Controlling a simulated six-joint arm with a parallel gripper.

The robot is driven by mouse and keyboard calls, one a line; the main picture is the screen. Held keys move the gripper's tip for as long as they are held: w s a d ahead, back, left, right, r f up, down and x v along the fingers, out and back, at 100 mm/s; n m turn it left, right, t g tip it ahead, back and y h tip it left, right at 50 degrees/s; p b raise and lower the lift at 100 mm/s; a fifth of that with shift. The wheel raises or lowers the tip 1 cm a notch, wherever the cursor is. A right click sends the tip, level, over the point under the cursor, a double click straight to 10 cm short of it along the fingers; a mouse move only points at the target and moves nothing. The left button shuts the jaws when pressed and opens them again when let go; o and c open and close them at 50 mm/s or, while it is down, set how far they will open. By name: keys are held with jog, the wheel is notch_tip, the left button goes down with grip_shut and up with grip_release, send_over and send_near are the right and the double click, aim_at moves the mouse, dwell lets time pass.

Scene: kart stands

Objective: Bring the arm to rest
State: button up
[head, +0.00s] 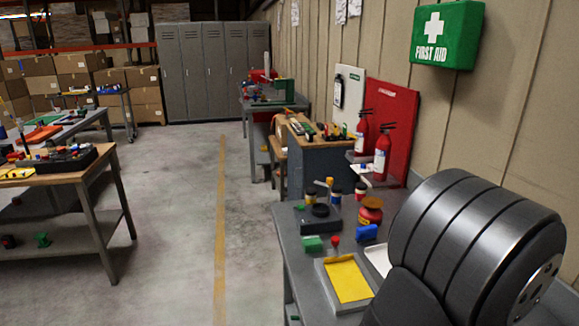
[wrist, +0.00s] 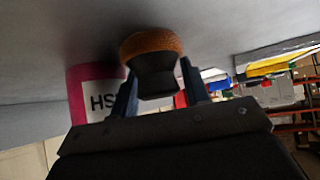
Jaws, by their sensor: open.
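My gripper (wrist: 158,72) shows in the wrist view, its two dark blue fingers spread apart. A dark knob-like thing with an orange-brown round end (wrist: 152,43) lies between or just beyond the fingers. I cannot tell whether the fingers touch it; its orange-brown end is against or near the grey surface. A pink-red thing with a white label (wrist: 92,98) is just left of the fingers. In the head view my own arm fills the lower right, and my gripper cannot be seen there.
In the head view, the near bench holds a tray with a yellow sheet (head: 318,272), a blue block (head: 366,234), a green block (head: 313,243) and a red pot (head: 370,217). Fire extinguishers (head: 382,155) stand behind. The floor left of the bench is clear.

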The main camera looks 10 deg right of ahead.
jog(key=v, duration=1.2)
jog(key=x, duration=1.2)
jog(key=shift+f, duration=0.2)
jog(key=v, duration=0.2)
jog(key=shift+s+r, duration=0.2)
jog(key=shift+s, duration=0.05)
jog(key=s, duration=0.2)
jog(key=s+a, duration=0.1)
jog(key=s, duration=0.1)
jog(key=s+a, duration=0.1)
jog(key=s, duration=0.1)
jog(key=shift+a+r, duration=0.2)
jog(key=shift+r, duration=0.05)
notch_tip(320, 180, up, 13)
jog(key=s+f+m+g+h, duration=0.2)
jog(key=s+m, duration=0.2)
jog(key=s, duration=0.5)
jog(key=s+f+m+g+h, duration=0.2)
jog(key=s+m, duration=0.3)
jog(key=s, duration=0.5)
jog(key=shift+s+a+g+h, duration=0.2)
jog(key=shift+s+g+h, duration=0.05)
jog(key=shift+g+h, duration=0.25)
